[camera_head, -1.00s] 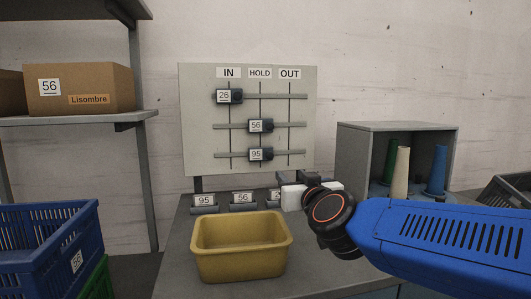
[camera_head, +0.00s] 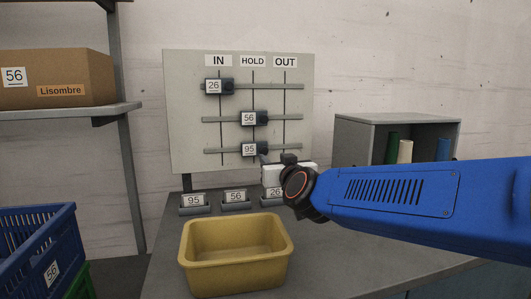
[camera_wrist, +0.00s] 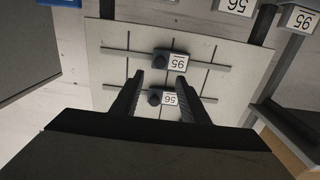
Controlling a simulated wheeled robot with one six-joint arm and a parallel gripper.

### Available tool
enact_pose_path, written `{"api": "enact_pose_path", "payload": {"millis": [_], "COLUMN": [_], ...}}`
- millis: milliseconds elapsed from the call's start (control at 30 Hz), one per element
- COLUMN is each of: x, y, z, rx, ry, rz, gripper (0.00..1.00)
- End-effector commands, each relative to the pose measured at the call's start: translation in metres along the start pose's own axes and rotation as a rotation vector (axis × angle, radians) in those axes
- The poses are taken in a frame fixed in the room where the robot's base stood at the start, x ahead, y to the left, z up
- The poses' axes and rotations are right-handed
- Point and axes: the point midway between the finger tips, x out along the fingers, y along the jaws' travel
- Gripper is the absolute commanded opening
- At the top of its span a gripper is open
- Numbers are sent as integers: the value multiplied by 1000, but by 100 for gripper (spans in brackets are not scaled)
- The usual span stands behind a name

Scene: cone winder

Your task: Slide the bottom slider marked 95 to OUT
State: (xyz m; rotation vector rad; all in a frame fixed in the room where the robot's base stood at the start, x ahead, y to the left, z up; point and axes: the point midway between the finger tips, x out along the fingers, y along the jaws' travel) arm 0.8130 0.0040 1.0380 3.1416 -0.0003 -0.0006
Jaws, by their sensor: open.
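The bottom slider marked 95 (camera_head: 249,149) sits on the lowest rail of the pale board (camera_head: 184,130), under HOLD. It also shows upside down in the wrist view (camera_wrist: 178,61). The OUT label (camera_head: 285,62) is at the board's upper right. My gripper (camera_head: 264,158) is just right of and below slider 95 in the head view, partly hidden by its own wrist. In the wrist view the open fingers (camera_wrist: 159,77) point at the board, one on each side of the slider column, with nothing between the tips that I can tell is held.
Slider 56 (camera_head: 249,118) is at HOLD on the middle rail; slider 26 (camera_head: 214,86) is at IN on the top rail. A yellow bin (camera_head: 236,277) and label holders, including 95 (camera_head: 194,201), are on the table below. A grey cubby (camera_head: 398,121) with cones stands right.

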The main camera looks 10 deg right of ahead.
Motion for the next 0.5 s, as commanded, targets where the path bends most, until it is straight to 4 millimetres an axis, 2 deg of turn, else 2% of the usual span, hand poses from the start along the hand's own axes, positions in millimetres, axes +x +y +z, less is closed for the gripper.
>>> {"api": "enact_pose_path", "payload": {"millis": [500], "x": [75], "y": [0], "z": [1], "rx": [-1], "ry": [-1], "rz": [0], "gripper": [41]}}
